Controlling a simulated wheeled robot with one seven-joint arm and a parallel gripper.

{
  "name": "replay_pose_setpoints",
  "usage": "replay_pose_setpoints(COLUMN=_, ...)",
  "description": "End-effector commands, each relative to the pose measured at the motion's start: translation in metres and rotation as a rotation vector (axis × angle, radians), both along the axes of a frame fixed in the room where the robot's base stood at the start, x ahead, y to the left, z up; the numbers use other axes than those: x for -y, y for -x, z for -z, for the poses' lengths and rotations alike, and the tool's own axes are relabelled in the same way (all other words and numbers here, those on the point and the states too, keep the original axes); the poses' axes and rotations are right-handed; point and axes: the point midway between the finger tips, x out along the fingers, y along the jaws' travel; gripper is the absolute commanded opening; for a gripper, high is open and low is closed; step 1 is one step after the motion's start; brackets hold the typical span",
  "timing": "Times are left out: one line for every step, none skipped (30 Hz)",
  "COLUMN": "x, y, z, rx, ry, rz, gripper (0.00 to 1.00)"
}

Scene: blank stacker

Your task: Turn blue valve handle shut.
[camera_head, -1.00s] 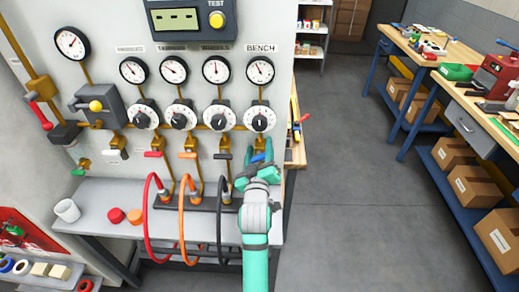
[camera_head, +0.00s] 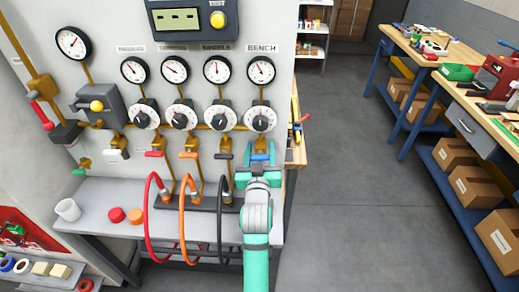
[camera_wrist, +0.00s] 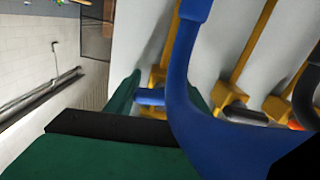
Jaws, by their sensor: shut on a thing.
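The blue valve handle (camera_head: 260,157) is on the brass pipe of the rightmost column, under the label BENCH. My gripper (camera_head: 257,166) is at this handle and shut on it, with its fingers level across the picture. In the wrist view the blue handle (camera_wrist: 150,97) shows as a short blue bar between the green fingers (camera_wrist: 158,98). A thick blue hose (camera_wrist: 183,95) curves close in front of the wrist camera and hides part of the handle and one finger. The far end of the handle is hard to see.
Red (camera_head: 155,154), orange (camera_head: 188,155) and black (camera_head: 223,156) handles sit in a row to the left. Red, orange and black hoses (camera_head: 219,215) loop just left of my wrist. A dial knob (camera_head: 260,118) and gauge are above. The floor (camera_head: 345,190) at right is clear.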

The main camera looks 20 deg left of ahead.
Motion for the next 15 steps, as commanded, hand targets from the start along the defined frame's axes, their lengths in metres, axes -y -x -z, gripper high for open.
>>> replay_pose_setpoints(x=-0.0024, y=-0.001, z=-0.0042, rx=0.001, ry=-0.024, rz=-0.004, gripper=0.26)
replay_pose_setpoints(x=-0.0024, y=-0.001, z=-0.0042, rx=-0.003, ry=-0.037, rz=-0.004, gripper=0.26)
replay_pose_setpoints(x=-0.0023, y=-0.0009, z=-0.0042, rx=-0.007, ry=-0.052, rz=-0.004, gripper=0.26)
replay_pose_setpoints(x=-0.0022, y=-0.0009, z=-0.0041, rx=-0.01, ry=-0.062, rz=-0.004, gripper=0.26)
replay_pose_setpoints(x=-0.0021, y=-0.0009, z=-0.004, rx=-0.012, ry=-0.071, rz=-0.004, gripper=0.26)
replay_pose_setpoints(x=-0.002, y=-0.0008, z=-0.0041, rx=-0.016, ry=-0.083, rz=-0.004, gripper=0.26)
replay_pose_setpoints(x=-0.0019, y=-0.0007, z=-0.004, rx=-0.017, ry=-0.089, rz=-0.004, gripper=0.26)
replay_pose_setpoints(x=-0.0018, y=-0.0008, z=-0.0039, rx=-0.019, ry=-0.094, rz=-0.004, gripper=0.26)
replay_pose_setpoints(x=-0.0017, y=-0.0007, z=-0.0039, rx=-0.021, ry=-0.101, rz=-0.004, gripper=0.26)
replay_pose_setpoints(x=-0.0016, y=-0.0006, z=-0.0038, rx=-0.022, ry=-0.105, rz=-0.004, gripper=0.26)
replay_pose_setpoints(x=-0.0016, y=-0.0006, z=-0.0037, rx=-0.023, ry=-0.108, rz=-0.004, gripper=0.26)
replay_pose_setpoints(x=-0.0015, y=-0.0005, z=-0.0037, rx=-0.025, ry=-0.11, rz=-0.004, gripper=0.26)
replay_pose_setpoints(x=-0.0015, y=-0.0004, z=-0.0036, rx=-0.025, ry=-0.112, rz=-0.004, gripper=0.26)
replay_pose_setpoints(x=-0.0014, y=-0.0004, z=-0.0036, rx=-0.025, ry=-0.113, rz=-0.004, gripper=0.26)
replay_pose_setpoints(x=-0.0014, y=-0.0003, z=-0.0034, rx=-0.025, ry=-0.113, rz=-0.004, gripper=0.26)
